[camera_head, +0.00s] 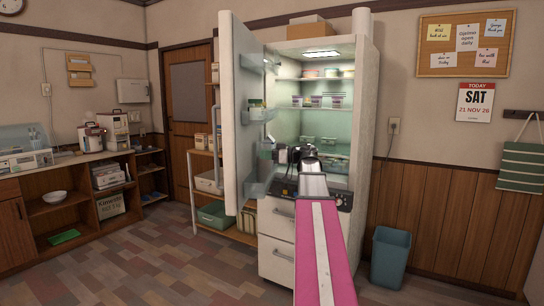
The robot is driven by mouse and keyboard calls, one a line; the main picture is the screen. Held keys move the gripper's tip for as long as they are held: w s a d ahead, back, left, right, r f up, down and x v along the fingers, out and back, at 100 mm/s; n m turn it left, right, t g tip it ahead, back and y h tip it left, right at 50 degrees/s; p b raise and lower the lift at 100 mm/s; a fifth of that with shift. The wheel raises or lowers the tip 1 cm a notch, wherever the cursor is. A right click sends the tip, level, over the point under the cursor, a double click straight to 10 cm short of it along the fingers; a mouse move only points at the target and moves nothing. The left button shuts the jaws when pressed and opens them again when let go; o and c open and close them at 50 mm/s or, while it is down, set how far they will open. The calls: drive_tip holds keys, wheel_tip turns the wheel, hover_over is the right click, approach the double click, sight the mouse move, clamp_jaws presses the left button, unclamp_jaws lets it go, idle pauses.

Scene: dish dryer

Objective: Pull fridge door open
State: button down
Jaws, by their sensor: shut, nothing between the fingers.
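The white fridge (362,130) stands against the back wall with its lit inside showing. Its upper door (229,120) stands wide open, swung out to the left, with a long handle (215,143) on its outer face. Shelves inside hold small tubs and containers (318,101). My pink and white arm reaches up from the bottom of the picture to the fridge opening. My gripper (284,156) is small and dark at the front of the lower compartment, to the right of the open door and apart from its handle. The arm hides part of the lower shelves.
White drawers (275,260) sit below the fridge compartment. A blue bin (390,257) stands to the right. A shelf rack (205,185) stands behind the door at left, and a counter (60,160) lines the left wall. The tiled floor at left is clear.

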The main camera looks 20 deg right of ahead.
sight(239, 153)
drive_tip(key=x, duration=0.8)
drive_tip(key=shift+a, duration=0.1)
drive_tip(key=shift+w+a, duration=0.1)
drive_tip(key=shift+a, duration=0.2)
drive_tip(key=w+a+m+t+h, duration=0.7)
drive_tip(key=w+a+h, duration=0.1)
drive_tip(key=w+a, duration=1.45)
drive_tip(key=x, duration=1.3)
drive_tip(key=shift+a, duration=0.2)
drive_tip(key=shift+r, duration=0.1)
